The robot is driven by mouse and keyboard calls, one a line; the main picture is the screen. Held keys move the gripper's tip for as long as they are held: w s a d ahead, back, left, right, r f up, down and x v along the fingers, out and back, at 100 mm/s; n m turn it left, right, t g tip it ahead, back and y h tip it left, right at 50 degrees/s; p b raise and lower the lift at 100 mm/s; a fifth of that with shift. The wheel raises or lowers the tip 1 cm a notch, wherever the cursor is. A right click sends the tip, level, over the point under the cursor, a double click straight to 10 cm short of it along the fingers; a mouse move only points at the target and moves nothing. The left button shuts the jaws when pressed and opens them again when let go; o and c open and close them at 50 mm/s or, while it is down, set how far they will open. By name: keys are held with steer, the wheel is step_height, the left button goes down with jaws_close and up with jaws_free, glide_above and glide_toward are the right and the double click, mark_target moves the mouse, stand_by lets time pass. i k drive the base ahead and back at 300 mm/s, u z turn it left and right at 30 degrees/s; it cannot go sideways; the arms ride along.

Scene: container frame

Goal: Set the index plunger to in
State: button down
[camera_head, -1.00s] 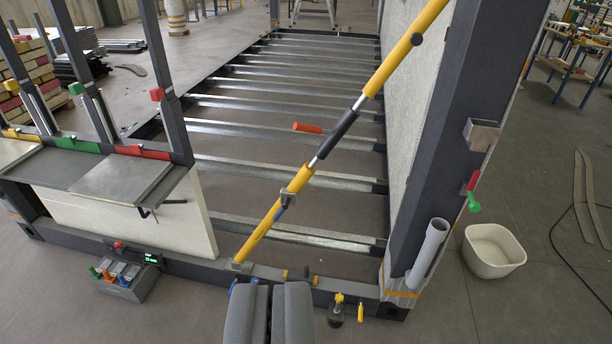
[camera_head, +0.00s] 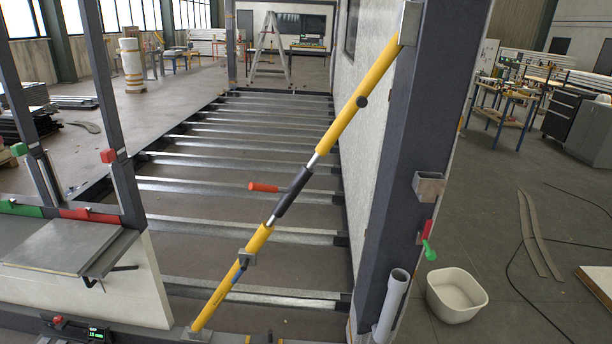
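A yellow diagonal brace (camera_head: 341,119) runs from the floor frame at lower left up to the dark post (camera_head: 424,120). It has a dark middle sleeve (camera_head: 293,192) with an orange-red handle (camera_head: 263,187). A dark round knob (camera_head: 362,101) sits on the upper yellow tube. A grey collar (camera_head: 247,258) with a small blue part (camera_head: 238,271) sits on the lower tube. I cannot tell which of these is the index plunger, or whether it is in or out. My gripper is not in view.
The post carries a square metal bracket (camera_head: 428,186), a red and green handle (camera_head: 429,243) and a grey tube (camera_head: 391,306). A white tub (camera_head: 455,294) stands on the floor at right. A panel bench (camera_head: 73,241) is at left. Metal crossbars (camera_head: 235,236) span the open frame.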

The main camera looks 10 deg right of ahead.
mark_target(361, 102)
steer(key=z, duration=0.45)
steer(key=i, duration=1.1)
steer(key=u, duration=0.5)
